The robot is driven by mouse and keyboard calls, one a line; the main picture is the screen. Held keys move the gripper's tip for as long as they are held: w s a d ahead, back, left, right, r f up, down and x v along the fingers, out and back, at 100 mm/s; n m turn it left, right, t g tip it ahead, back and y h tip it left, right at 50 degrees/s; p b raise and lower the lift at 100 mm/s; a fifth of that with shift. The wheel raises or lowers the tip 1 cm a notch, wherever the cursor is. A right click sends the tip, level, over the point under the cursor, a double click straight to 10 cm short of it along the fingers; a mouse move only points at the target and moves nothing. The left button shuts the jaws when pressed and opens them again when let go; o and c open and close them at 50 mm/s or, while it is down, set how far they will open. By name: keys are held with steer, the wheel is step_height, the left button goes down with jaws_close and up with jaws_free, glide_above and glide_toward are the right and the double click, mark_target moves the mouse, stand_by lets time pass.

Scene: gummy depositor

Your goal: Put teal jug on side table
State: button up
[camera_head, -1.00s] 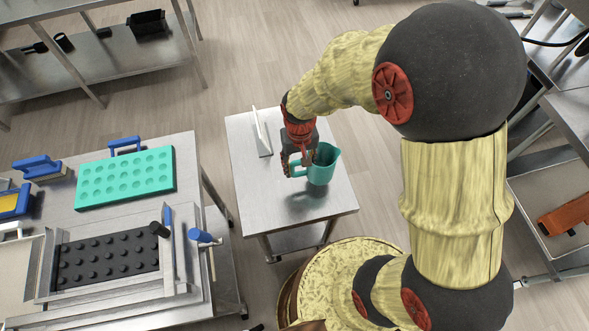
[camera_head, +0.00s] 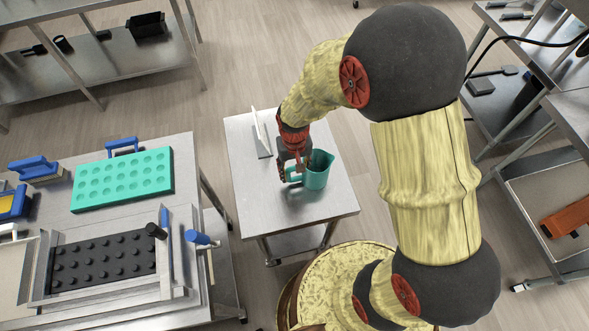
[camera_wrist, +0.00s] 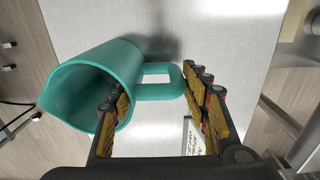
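The teal jug (camera_head: 318,171) stands upright on the side table (camera_head: 250,190), near its right side, with its handle toward the left. It also shows in the wrist view (camera_wrist: 85,85), its handle (camera_wrist: 158,82) pointing right. My gripper (camera_head: 291,172) is at the handle, over the table. In the wrist view my gripper (camera_wrist: 160,108) has its fingers spread wide, one beside the jug's body and the other beyond the handle's outer end. The handle lies between them with space around it. The jug's underside is hidden.
A white upright sign (camera_head: 261,133) stands on the table's back left, close to my gripper. A workbench (camera_head: 185,150) with a teal mold tray (camera_head: 123,179) is at left. Steel shelves are at right. The table's front left is clear.

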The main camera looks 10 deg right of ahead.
steer(key=o, duration=0.4)
steer(key=shift+r, duration=0.1)
steer(key=s+d+r+t+p, duration=0.1)
steer(key=s+d+r, duration=0.15)
steer(key=r, duration=1.05)
steer(key=s+d+r+t+p, duration=0.2)
steer(key=s+r, duration=0.1)
steer(key=r, duration=1.1)
steer(key=s+d+r+t, duration=0.1)
steer(key=s+r, duration=0.1)
steer(key=s, duration=0.1)
steer(key=s+d+r, duration=0.1)
steer(key=s+r, duration=0.2)
steer(key=s+r+t, duration=0.1)
steer(key=s+r, duration=0.1)
steer(key=s, duration=0.1)
steer(key=shift+s+d+r+t, duration=0.2)
steer(key=shift+d+r+t, duration=0.1)
steer(key=shift+d+r, duration=0.1)
steer(key=shift+f, duration=0.15)
